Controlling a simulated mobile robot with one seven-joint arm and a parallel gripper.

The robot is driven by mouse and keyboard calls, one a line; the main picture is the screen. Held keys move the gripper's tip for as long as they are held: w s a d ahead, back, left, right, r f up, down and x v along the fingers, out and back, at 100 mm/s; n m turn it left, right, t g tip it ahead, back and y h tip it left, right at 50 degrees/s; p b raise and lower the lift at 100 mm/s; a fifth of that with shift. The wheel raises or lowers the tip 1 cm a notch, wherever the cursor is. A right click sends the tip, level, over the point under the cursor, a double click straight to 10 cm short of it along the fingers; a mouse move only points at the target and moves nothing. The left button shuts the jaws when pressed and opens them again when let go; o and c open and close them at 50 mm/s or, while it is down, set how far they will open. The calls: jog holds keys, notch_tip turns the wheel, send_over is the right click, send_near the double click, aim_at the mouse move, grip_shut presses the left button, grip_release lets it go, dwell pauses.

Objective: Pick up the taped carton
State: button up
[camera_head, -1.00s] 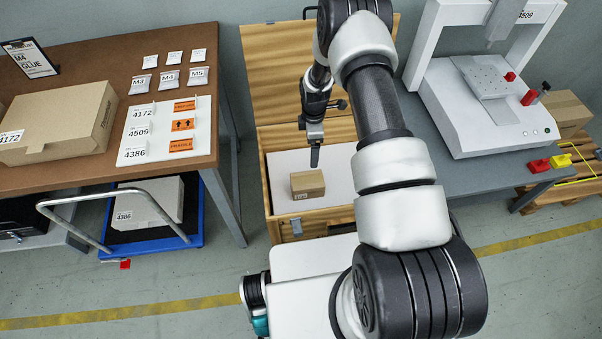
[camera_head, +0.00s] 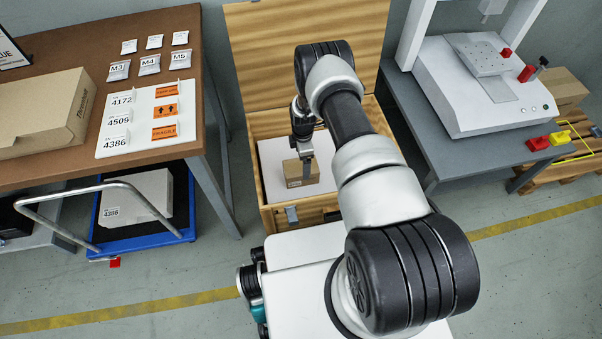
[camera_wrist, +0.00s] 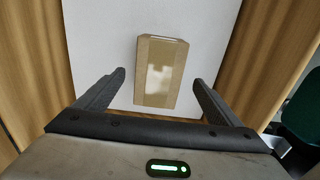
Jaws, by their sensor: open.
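The taped carton (camera_head: 299,174) is a small brown box with a paler strip of tape. It sits on the white floor inside an open wooden crate (camera_head: 268,218). My gripper (camera_head: 306,160) is over the crate, and one finger shows in front of the carton in the head view. In the wrist view the carton (camera_wrist: 161,72) lies ahead of and between my two spread fingers (camera_wrist: 158,95). The fingers are open and empty, with gaps on both sides of the carton. I cannot tell the exact height between fingertips and carton.
The crate's raised lid (camera_head: 300,55) stands behind it, and its wooden walls flank my gripper. A brown table (camera_head: 60,45) with a larger carton (camera_head: 45,118) is to the left. A grey bench (camera_head: 440,140) with a white gantry machine (camera_head: 480,110) is to the right.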

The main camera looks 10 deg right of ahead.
aim_at(301, 166)
jog(key=f, duration=0.1)
jog(key=f+b, duration=0.1)
jog(key=f, duration=0.1)
jog(key=f+b, duration=0.1)
jog(key=f, duration=0.1)
jog(key=shift+w+a, duration=0.1)
jog(key=shift+a, duration=0.15)
